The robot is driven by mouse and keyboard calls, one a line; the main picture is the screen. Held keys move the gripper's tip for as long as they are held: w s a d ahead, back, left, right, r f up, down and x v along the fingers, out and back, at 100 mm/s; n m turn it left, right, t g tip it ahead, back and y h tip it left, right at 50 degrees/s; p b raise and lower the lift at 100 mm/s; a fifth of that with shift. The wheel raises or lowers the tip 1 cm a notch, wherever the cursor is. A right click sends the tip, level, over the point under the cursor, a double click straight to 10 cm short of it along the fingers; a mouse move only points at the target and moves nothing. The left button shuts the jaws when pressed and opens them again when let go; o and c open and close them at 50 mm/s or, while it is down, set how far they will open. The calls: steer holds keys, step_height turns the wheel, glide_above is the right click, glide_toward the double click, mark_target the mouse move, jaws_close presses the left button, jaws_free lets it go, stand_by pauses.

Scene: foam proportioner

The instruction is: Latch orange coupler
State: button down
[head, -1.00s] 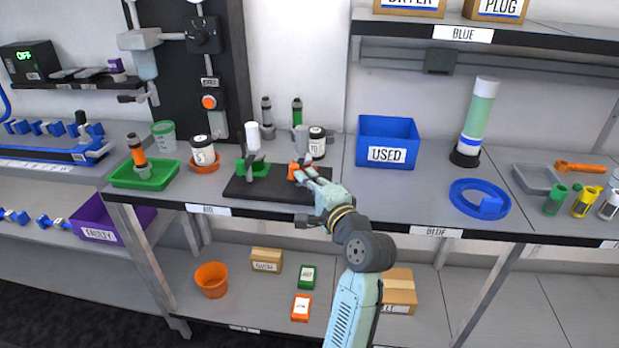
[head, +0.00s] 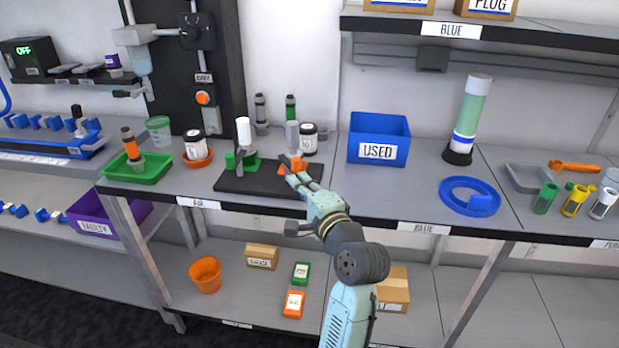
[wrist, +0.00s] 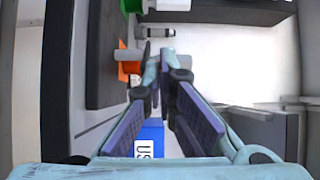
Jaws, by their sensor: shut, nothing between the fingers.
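The orange coupler (head: 293,168) sits at the right end of a black board on the bench, with a grey upright cylinder (head: 292,134) at its back. It also shows left of my fingers in the wrist view (wrist: 126,70). My gripper (head: 286,161) is shut and empty, its fingertips (wrist: 158,62) close together at the coupler in the head view. They hide part of the coupler and its lever, so I cannot tell whether they touch it or whether it is latched. A green coupler (head: 245,162) with a grey lever and white cylinder stands further left.
The black board (head: 258,183) lies near the bench's front edge. Jars (head: 309,140) and dark cylinders stand behind it. A blue bin marked USED (head: 378,140) is to the right. A green tray (head: 135,172) is to the left. Bench between board and blue ring (head: 470,196) is clear.

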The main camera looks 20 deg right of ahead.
steer(key=shift+s+a+b, duration=0.2)
steer(key=shift+s+a, duration=0.5)
steer(key=shift+s, duration=0.2)
steer(key=shift+s+a+b, duration=0.15)
steer(key=shift+s+a, duration=0.55)
steer(key=shift+s, duration=0.15)
steer(key=shift+n+y, duration=0.5)
steer(key=shift+y, duration=0.3)
steer(key=w+d+b, duration=0.1)
steer(key=d+b, duration=0.2)
steer(key=d, duration=0.1)
steer(key=d+b, duration=0.4)
steer(key=d, duration=0.1)
steer(key=w+d+b, duration=0.1)
steer(key=d+b, duration=0.2)
steer(key=d, duration=0.1)
steer(key=shift+w+d+f, duration=0.15)
steer(key=shift+w+f, duration=0.15)
steer(key=shift+s+d+r+b, duration=0.1)
steer(key=shift+d+r+b, duration=0.2)
steer(key=shift+d+b, duration=0.05)
steer(key=p+x, duration=0.2)
steer(key=x, duration=0.8)
steer(key=shift+a+f, duration=0.1)
steer(key=shift+a, duration=0.1)
steer(key=s+a, duration=0.2)
steer(key=shift+a+p, duration=0.3)
steer(key=shift+a, duration=0.05)
steer(key=shift+s+a, duration=0.15)
steer(key=shift+a, duration=0.1)
